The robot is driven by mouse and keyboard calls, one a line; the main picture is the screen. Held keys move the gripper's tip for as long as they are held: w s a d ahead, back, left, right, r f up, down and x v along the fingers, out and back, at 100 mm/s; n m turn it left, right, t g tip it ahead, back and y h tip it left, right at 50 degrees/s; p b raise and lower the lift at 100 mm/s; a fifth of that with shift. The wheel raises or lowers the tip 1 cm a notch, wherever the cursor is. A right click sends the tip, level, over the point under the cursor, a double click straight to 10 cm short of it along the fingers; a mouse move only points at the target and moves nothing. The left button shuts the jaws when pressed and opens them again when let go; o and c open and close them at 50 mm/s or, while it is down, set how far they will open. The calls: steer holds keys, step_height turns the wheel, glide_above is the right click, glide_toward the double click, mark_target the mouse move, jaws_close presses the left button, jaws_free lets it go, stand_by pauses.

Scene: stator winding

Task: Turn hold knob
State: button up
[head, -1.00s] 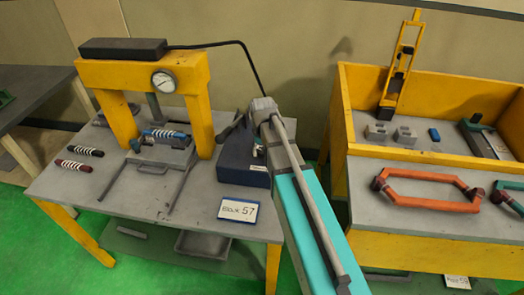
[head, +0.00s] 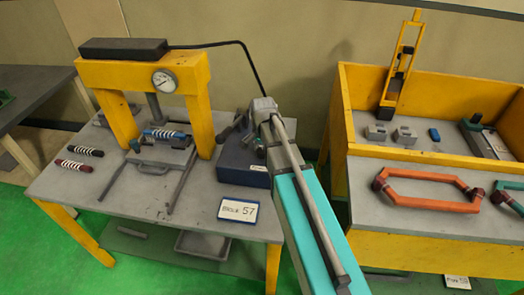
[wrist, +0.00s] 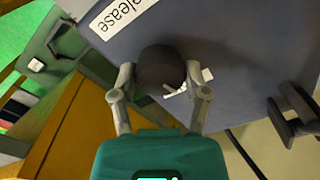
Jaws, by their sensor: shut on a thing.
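The hold knob (wrist: 160,67) is a dark round knob on the dark blue box (wrist: 235,45), with a small white pointer mark beside it. My gripper (wrist: 160,72) is shut on the knob, with one finger on either side of it in the wrist view. A white label reading "Release" (wrist: 121,12) is on the box near the knob. In the head view, my gripper (head: 258,138) is over the blue box (head: 238,165) at the table's right side, and the wrist hides the knob there.
A dark lever-like part (wrist: 294,115) stands near the knob. The yellow press (head: 203,105) with a gauge (head: 164,81) stands left of the box, with a wound coil (head: 165,134) under it. A sign (head: 238,210) is at the table front. A yellow workbench (head: 410,235) stands right.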

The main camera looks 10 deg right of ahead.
steer(key=shift+m, duration=1.3)
steer(key=shift+w, duration=0.1)
steer(key=o, duration=1.1)
steer(key=shift+o, duration=0.2)
steer(key=shift+n, duration=0.4)
